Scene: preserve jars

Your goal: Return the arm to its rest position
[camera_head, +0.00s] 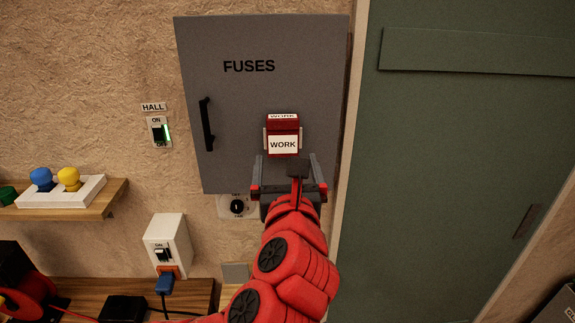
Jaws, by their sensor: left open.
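My left arm is red with black joint discs and reaches up from the bottom middle. Its gripper (287,172) is open, with its fingers spread apart in front of the lower part of the grey FUSES cabinet door (230,120). Just above the gripper, a red block with white WORK labels (283,144) sits at the door in a small light-coloured holder. The block looks to be outside the fingers; whether they touch it I cannot tell. My right gripper is not in view.
The FUSES door has a black handle (207,124). A HALL switch (160,132) is left of it. A dial (237,206) is partly hidden below. A shelf (110,196) holds blue and yellow knobs. A white switch box (168,244) has a blue plug. A green door (450,170) stands right.

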